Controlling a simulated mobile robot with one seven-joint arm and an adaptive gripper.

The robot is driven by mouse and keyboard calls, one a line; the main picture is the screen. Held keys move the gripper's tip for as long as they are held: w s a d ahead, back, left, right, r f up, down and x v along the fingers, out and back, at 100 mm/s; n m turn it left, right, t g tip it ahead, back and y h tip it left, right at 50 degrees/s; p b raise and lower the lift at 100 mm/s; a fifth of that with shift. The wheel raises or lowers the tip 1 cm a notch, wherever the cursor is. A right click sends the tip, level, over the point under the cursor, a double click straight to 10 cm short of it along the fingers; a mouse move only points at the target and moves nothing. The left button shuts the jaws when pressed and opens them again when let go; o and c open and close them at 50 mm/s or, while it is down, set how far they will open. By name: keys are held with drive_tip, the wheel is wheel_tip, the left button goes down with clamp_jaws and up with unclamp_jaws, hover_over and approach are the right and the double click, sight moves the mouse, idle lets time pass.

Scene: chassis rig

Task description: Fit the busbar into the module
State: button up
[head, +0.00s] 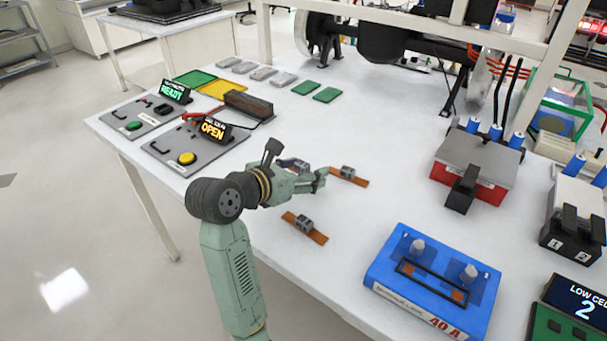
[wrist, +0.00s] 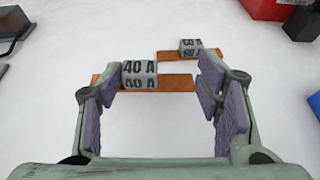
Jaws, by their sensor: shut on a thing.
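In the wrist view the 40 A busbar (wrist: 140,74), an orange strip with a grey block, lies between the two purple finger pads of my gripper (wrist: 158,88). The blue module (head: 382,268), marked 40 A, stands at the front right. It has two pale knobs and a dark-framed slot.
A 60 A busbar (wrist: 191,49) lies just beyond in the wrist view. Another orange bar with a grey block (head: 304,226) lies nearer in the head view. A red-sided box (head: 484,190) stands right. The white table (head: 350,215) is clear between gripper and module.

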drive_tip(key=f, duration=0.1)
drive_tip(key=f+p, duration=0.1)
drive_tip(key=shift+w+f, duration=0.4)
drive_tip(key=shift+f, duration=0.45)
drive_tip(key=shift+f, duration=0.2)
drive_tip(key=o, duration=1.2)
drive_tip(key=shift+r, duration=0.1)
drive_tip(key=shift+r, duration=0.25)
drive_tip(key=b+v, duration=0.3)
drive_tip(key=v, duration=0.9)
drive_tip(key=shift+s+f, duration=0.1)
drive_tip(key=shift+f, duration=0.05)
